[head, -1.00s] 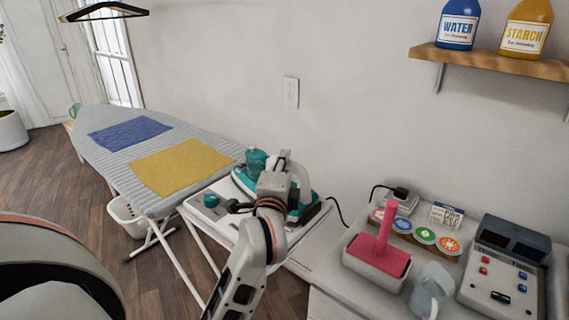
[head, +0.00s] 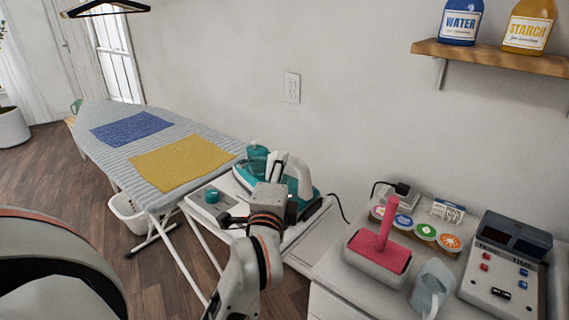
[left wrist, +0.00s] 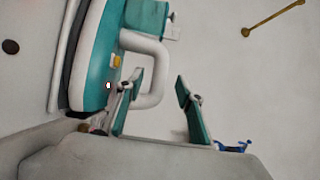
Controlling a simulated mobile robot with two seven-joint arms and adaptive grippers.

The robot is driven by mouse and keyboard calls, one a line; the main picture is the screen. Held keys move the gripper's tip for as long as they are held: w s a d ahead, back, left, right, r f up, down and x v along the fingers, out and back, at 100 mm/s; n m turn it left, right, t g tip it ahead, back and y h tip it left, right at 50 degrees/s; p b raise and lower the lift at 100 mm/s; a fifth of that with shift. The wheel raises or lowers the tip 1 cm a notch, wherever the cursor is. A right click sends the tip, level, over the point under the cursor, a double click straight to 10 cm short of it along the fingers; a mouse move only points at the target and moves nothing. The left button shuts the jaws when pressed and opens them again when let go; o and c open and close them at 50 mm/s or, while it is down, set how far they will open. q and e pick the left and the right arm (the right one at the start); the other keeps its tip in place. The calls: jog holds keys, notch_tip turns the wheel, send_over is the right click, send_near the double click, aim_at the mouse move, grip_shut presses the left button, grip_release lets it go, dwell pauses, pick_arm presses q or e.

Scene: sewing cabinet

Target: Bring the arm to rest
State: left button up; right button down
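My left gripper (head: 276,168) is at the teal-and-white iron, its arm coming up from the bottom of the head view. My right gripper is not in view.
The ironing board (head: 103,115) carries a blue cloth (head: 131,129) and a yellow cloth (head: 181,162). At right, a cabinet top holds a pink-handled tool in a tray (head: 376,259), a clear spray bottle (head: 431,288), coloured discs (head: 425,231) and a timer box (head: 503,275). A shelf (head: 490,57) hangs above.

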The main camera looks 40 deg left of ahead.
pick_arm(q)
jog(key=shift+v, duration=1.05)
